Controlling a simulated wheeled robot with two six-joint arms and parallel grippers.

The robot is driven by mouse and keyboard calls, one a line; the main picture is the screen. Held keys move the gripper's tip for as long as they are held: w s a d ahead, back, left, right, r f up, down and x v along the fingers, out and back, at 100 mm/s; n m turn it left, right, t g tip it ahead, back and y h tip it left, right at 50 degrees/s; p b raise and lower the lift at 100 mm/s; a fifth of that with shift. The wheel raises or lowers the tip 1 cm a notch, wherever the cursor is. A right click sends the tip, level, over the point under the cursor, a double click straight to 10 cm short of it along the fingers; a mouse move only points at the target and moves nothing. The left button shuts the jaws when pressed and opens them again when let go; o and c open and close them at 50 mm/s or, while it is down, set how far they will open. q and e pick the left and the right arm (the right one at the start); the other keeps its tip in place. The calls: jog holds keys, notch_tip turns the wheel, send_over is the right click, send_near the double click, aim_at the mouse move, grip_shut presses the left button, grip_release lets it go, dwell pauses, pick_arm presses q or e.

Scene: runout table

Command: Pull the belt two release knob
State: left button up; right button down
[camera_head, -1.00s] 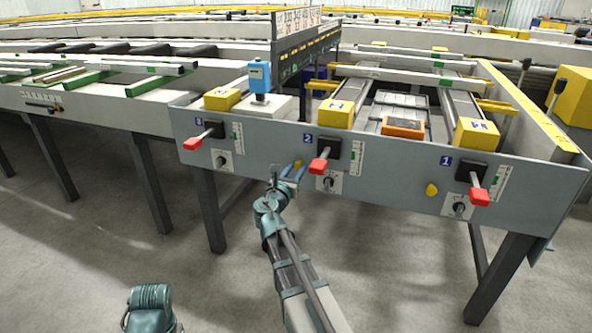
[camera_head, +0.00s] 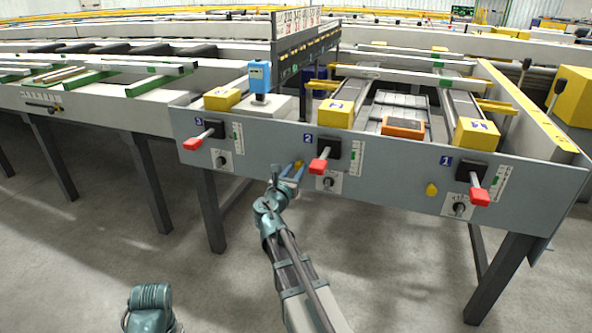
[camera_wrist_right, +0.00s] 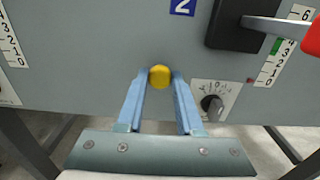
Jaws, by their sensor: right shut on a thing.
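The belt two release knob is a small yellow knob (camera_head: 298,164) on the grey front panel (camera_head: 260,155), to the left of and below the station 2 lever. In the right wrist view the yellow knob (camera_wrist_right: 160,76) sits between the tips of my right gripper (camera_wrist_right: 158,82), below the blue "2" label (camera_wrist_right: 182,7). My right gripper (camera_head: 293,174) is shut on the knob, its two blue fingers on either side of it. The fingers hide part of the knob. Of my left arm only a part shows at the bottom; its gripper is out of view.
The red-handled lever 2 (camera_head: 318,166) and a black rotary dial (camera_head: 327,183) are close right of the gripper. Lever 3 (camera_head: 194,143) is to the left, lever 1 (camera_head: 479,196) to the right. Another yellow knob (camera_head: 431,189) is near station 1. Dark table legs stand below.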

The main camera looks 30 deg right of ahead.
jog(key=shift+v, duration=0.95)
jog(key=c, duration=0.5)
grip_release()
jog(key=shift+c, duration=0.2)
